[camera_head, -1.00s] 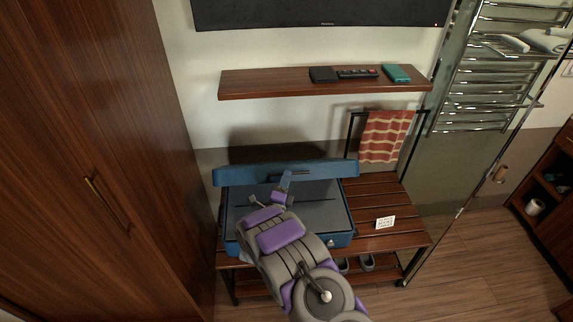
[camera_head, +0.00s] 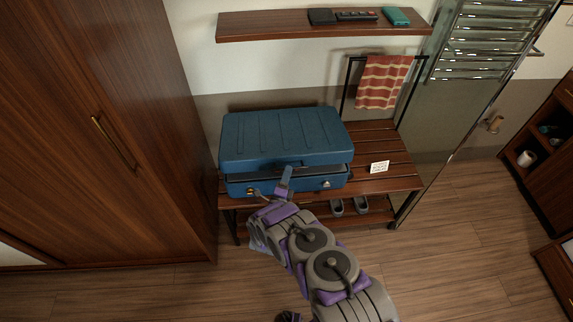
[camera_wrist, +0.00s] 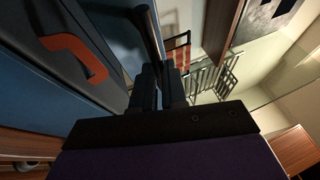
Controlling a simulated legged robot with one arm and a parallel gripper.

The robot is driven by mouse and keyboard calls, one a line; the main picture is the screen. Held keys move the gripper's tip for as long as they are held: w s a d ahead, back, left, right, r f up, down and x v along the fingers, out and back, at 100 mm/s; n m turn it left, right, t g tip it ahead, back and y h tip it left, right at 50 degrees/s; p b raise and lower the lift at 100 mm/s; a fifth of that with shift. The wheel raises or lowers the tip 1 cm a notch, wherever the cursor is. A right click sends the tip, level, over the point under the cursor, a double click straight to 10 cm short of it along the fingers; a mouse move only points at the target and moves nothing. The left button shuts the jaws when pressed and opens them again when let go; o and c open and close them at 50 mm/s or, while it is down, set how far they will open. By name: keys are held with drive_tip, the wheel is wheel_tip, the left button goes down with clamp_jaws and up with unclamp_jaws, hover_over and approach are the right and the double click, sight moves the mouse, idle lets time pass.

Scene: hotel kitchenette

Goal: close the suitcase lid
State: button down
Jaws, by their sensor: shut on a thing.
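The blue suitcase (camera_head: 240,187) lies on the slatted wooden bench in the head view. Its ribbed lid (camera_head: 285,135) is folded down over the base, with a dark gap along the front. My gripper (camera_head: 287,172) is at the middle of the lid's front edge and shut on it. In the wrist view my gripper (camera_wrist: 163,85) has its fingers close together; the exact contact is hard to make out. Blue suitcase surface (camera_wrist: 35,90) with an orange-red piece (camera_wrist: 78,55) fills the left of that view.
The bench (camera_head: 385,180) has a small white card (camera_head: 379,167) right of the suitcase and shoes (camera_head: 349,206) below. A red striped towel (camera_head: 382,82) hangs behind. A wardrobe (camera_head: 90,130) stands left, a wall shelf (camera_head: 270,27) above. Floor in front is clear.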

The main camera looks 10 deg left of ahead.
drive_tip(key=shift+s+d+f+b, duration=0.1)
drive_tip(key=shift+s+f+b, duration=0.15)
drive_tip(key=shift+f+b, duration=0.8)
drive_tip(key=shift+s+d+f+b, duration=0.1)
drive_tip(key=shift+s+f+b, duration=0.1)
drive_tip(key=shift+f+b, duration=0.85)
drive_tip(key=shift+f+p, duration=0.3)
drive_tip(key=c, duration=1.2)
unclamp_jaws()
drive_tip(key=shift+a, duration=0.1)
drive_tip(key=shift+o, duration=0.2)
drive_tip(key=shift+f, duration=0.1)
